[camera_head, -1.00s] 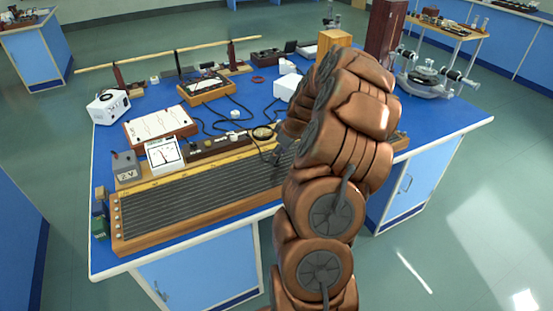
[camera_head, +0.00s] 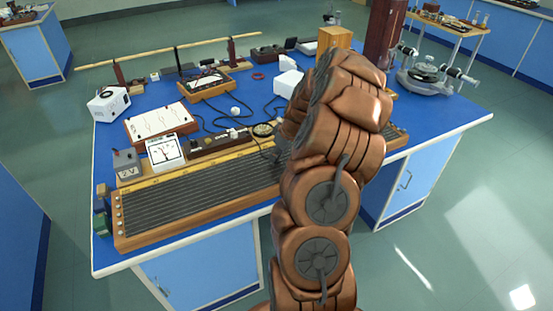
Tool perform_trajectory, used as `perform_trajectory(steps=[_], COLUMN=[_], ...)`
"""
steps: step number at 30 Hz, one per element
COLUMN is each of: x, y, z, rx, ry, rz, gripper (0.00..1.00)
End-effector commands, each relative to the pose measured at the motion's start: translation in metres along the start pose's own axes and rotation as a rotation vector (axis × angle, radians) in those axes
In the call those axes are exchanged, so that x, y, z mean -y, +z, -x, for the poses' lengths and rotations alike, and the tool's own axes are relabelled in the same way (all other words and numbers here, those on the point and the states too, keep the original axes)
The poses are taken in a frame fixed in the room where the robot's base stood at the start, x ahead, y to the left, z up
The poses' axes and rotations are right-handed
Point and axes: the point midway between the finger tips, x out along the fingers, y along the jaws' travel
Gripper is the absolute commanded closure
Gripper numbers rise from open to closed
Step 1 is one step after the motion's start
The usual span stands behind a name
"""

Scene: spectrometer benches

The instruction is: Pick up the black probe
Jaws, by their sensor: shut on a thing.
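My gripper (camera_head: 279,152) shows only as a small dark grey part left of my copper-coloured arm, low over the back edge of the long ribbed wooden board. The arm hides most of it. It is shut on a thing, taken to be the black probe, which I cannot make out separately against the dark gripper. The long ribbed board (camera_head: 200,203) lies along the front of the blue bench (camera_head: 232,217), its right part behind my arm.
Left of the gripper are a white meter (camera_head: 165,151), a grey battery box (camera_head: 127,164) and a paper-topped board (camera_head: 158,124). A white box (camera_head: 288,84) and black cables lie behind. A wooden block (camera_head: 334,39) stands at the back right. Open floor lies right of the bench.

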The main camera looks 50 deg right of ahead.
Motion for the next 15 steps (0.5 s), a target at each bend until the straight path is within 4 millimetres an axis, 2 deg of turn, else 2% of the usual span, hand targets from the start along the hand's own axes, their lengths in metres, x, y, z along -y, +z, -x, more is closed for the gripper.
perform_trajectory(steps=[15], x=[-0.0001], y=[-0.0026], z=[0.0058], rx=[-0.001], ry=[0.001], rz=[0.002], gripper=[1.0])
